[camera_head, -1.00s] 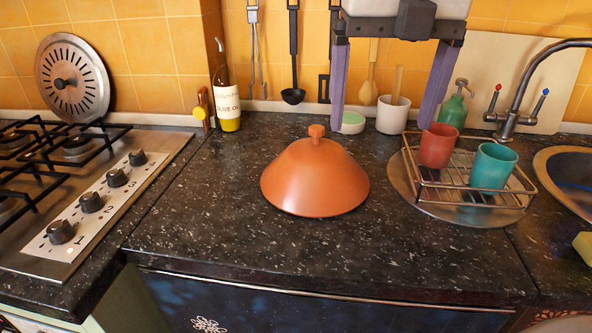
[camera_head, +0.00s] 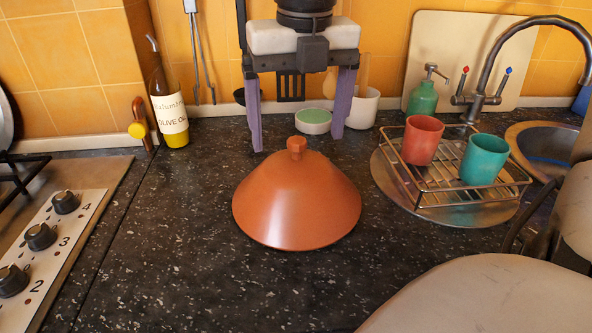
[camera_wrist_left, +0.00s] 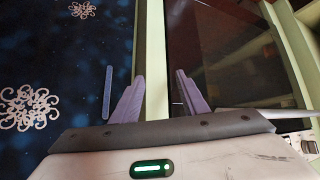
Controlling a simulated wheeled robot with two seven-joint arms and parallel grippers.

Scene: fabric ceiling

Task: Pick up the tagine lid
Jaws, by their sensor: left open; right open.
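The tagine lid (camera_head: 297,205) is an orange-brown cone with a small round knob (camera_head: 297,146) on top. It sits upright on the dark speckled counter in the head view. My right gripper (camera_head: 297,143) is open and points down, its two purple fingers on either side of the knob in the picture. I cannot tell whether the fingertips are level with the knob or behind it; nothing is held. My left gripper (camera_wrist_left: 160,75) is open and empty in the left wrist view, in front of cabinet fronts, and outside the head view.
A wire rack (camera_head: 440,185) with a red cup (camera_head: 423,140) and a teal cup (camera_head: 484,160) stands right of the lid. An olive oil bottle (camera_head: 170,105) and the stove (camera_head: 60,230) are at left. A green-topped dish (camera_head: 313,122) and white pot (camera_head: 362,107) stand behind.

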